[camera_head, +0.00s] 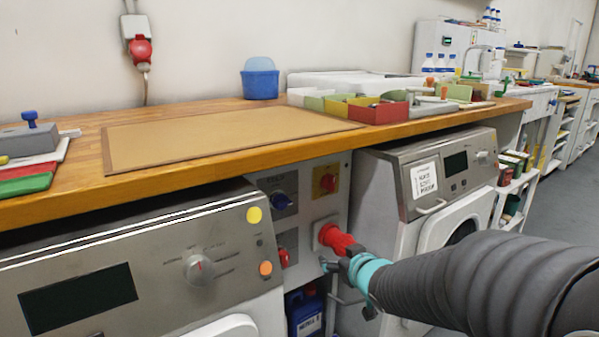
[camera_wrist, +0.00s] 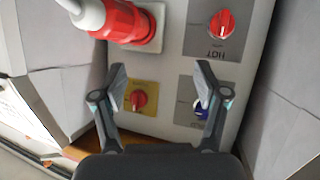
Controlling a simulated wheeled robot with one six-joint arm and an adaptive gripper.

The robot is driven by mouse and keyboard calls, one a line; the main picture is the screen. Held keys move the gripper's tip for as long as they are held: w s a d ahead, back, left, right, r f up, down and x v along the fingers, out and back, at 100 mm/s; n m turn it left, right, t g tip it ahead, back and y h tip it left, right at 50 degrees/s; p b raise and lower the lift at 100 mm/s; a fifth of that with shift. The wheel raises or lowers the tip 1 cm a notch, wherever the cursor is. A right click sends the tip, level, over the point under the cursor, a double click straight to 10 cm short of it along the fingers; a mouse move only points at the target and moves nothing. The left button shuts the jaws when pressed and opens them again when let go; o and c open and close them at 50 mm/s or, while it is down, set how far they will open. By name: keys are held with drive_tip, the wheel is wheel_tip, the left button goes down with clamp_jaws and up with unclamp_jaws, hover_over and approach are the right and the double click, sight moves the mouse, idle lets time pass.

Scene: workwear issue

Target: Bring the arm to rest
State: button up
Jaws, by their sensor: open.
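My gripper (camera_head: 338,265) is in front of the grey service panel (camera_head: 325,190) between the two machines, with my dark ribbed arm reaching in from the lower right. In the wrist view my gripper (camera_wrist: 162,75) is open, its two fingers spread with nothing between them. A red plug and socket (camera_head: 336,239) sits just above the gripper in the head view. It also shows at the upper left of the wrist view (camera_wrist: 128,24), apart from the fingers.
The panel holds a blue knob (camera_head: 281,201), a red switch on yellow (camera_head: 327,181) and a red knob (camera_wrist: 221,24). Machines stand left (camera_head: 150,275) and right (camera_head: 425,180). The wooden worktop (camera_head: 80,190) overhangs them. Open floor (camera_head: 565,210) lies at the right.

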drive_tip(key=s+d+f+m+g+h, duration=0.3)
drive_tip(key=s+d+g+h, duration=0.4)
drive_tip(key=s, duration=0.6)
drive_tip(key=s+r+y+p, duration=0.1)
drive_tip(key=s+r, duration=0.2)
drive_tip(key=s, duration=0.5)
drive_tip(key=s+a+r+m+y+p, duration=0.1)
drive_tip(key=s+r, duration=0.3)
drive_tip(key=s, duration=0.4)
drive_tip(key=shift+m+y+p, duration=0.3)
drive_tip(key=shift+y, duration=0.5)
